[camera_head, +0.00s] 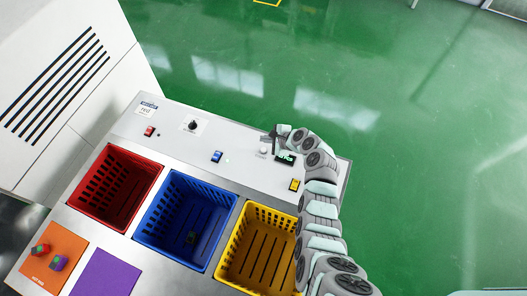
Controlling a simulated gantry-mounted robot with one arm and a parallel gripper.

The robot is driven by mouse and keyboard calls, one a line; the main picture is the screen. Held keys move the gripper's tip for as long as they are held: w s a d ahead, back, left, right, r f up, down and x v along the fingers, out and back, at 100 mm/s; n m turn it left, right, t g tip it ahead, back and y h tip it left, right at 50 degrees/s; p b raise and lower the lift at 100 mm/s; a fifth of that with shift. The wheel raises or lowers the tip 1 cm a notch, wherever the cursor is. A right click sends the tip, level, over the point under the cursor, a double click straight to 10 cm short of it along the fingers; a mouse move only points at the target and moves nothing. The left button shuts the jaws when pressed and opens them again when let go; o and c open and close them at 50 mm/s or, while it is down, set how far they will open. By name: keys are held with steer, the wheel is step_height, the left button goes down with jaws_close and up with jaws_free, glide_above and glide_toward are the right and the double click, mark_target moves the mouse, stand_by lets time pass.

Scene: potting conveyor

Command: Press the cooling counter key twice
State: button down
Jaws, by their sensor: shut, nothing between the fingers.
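A small counter display (286,157) with green digits is set in the white panel near its right end; the digits are too small to read. A pale round key (263,151) sits just left of the display, with small lettering by it that I cannot read. My gripper (273,138) is shut and empty at the panel's far edge, close above the key in the picture. I cannot tell its height or whether it touches anything. My arm comes up from the lower right and covers the right end of the panel.
The white panel (180,142) also has a red switch (149,131), a dark knob (192,125), a blue switch (217,156) and a yellow switch (294,185). Red (112,148), blue (179,176) and yellow (268,210) baskets stand in front. Orange (40,285) and purple (105,275) squares lie lower left.

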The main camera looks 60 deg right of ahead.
mark_target(265, 151)
step_height(265, 151, down, 6)
steer(key=b, duration=0.3)
steer(key=shift+r+b, duration=0.15)
steer(key=shift+b, duration=0.15)
stand_by(1.6)
steer(key=shift+f, duration=0.35)
steer(key=shift+f+b, duration=0.5)
stand_by(0.5)
stand_by(0.3)
steer(key=shift+r+p, duration=0.85)
steer(key=shift+r, duration=0.05)
steer(key=shift+r, duration=0.1)
step_height(265, 151, up, 5)
steer(key=p, duration=0.5)
